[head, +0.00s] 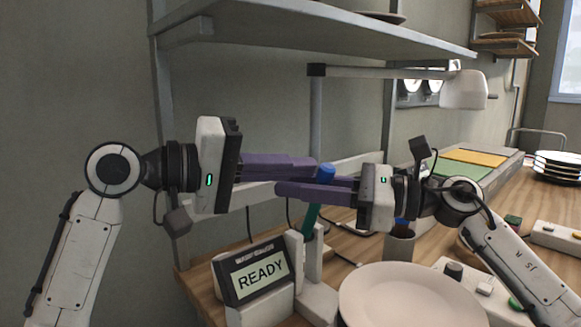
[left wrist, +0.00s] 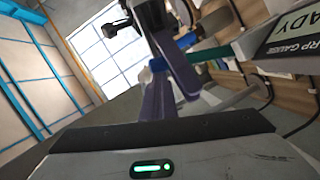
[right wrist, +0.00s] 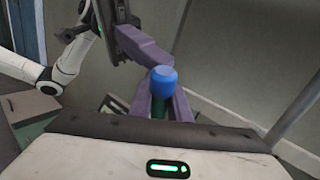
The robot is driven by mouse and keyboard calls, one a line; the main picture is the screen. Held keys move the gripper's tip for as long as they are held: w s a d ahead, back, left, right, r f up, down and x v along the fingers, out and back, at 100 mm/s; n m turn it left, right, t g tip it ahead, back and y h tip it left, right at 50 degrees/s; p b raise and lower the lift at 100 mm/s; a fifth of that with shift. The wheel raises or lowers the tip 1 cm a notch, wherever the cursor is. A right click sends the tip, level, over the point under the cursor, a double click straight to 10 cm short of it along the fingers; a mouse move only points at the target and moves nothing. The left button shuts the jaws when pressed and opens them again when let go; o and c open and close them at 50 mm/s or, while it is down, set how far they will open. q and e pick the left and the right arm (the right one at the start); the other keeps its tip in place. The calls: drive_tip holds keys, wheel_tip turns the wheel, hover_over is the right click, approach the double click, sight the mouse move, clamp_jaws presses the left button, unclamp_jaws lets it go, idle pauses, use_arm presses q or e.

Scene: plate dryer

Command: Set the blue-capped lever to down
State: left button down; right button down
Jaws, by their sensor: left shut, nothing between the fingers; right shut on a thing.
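The lever has a blue cap (head: 326,172) on a green shaft (head: 309,217). It stands up from the grey base beside the display, tilted slightly right in the head view. My right gripper (head: 300,189) is shut on the lever just below the cap. In the right wrist view the blue cap (right wrist: 162,78) shows between the purple fingers, with a little green shaft under it. My left gripper (head: 308,166) is shut and empty, its fingers close to the cap and the right fingers. The blue cap also shows in the left wrist view (left wrist: 187,41).
A display reading READY (head: 260,280) stands left of the lever. A cream plate (head: 410,297) lies in front. A grey shelf (head: 320,32) hangs above, and a lamp (head: 464,90) is behind. Stacked plates (head: 558,165) are far right.

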drive_tip(key=c, duration=1.7)
unclamp_jaws()
drive_tip(key=shift+s+r, duration=0.3)
drive_tip(key=shift+r, duration=0.55)
drive_tip(key=shift+o, duration=0.3)
drive_tip(key=shift+d, duration=0.15)
drive_tip(key=shift+f, duration=0.3)
drive_tip(key=shift+w+f, duration=0.1)
